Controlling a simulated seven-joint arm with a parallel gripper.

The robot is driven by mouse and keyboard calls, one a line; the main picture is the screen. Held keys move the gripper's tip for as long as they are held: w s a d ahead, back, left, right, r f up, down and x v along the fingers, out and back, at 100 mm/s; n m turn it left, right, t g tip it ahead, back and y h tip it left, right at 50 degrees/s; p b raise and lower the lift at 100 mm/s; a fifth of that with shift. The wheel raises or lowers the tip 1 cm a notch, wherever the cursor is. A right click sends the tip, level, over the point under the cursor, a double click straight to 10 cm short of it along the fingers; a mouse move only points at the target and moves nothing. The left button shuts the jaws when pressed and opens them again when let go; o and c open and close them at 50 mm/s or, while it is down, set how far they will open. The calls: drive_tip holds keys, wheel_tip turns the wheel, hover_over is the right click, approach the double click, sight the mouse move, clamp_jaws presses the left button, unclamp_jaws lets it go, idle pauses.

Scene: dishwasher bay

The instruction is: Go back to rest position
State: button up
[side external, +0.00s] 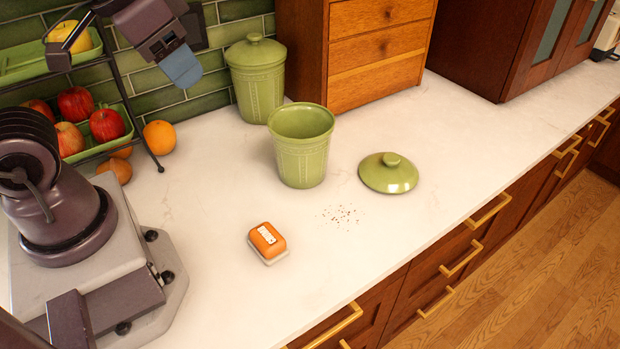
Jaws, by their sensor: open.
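My gripper (181,66) is at the upper left of the side external view, raised above the counter in front of the green tile wall. Its blue-grey fingertip points down and nothing shows between the fingers. It is open and apart from the objects on the counter. My base stands at the lower left on the counter.
On the white counter (330,280) stand an open green canister (302,160), its lid (388,172), a lidded canister (257,85) and an orange sponge-like item (267,241). Crumbs (341,215) lie nearby. A fruit rack (110,85) and wooden drawers (375,50) stand behind.

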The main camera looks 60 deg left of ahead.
drive_tip(key=shift+s+r+t, duration=0.35)
drive_tip(key=shift+r+t, duration=0.15)
drive_tip(key=shift+r, duration=0.3)
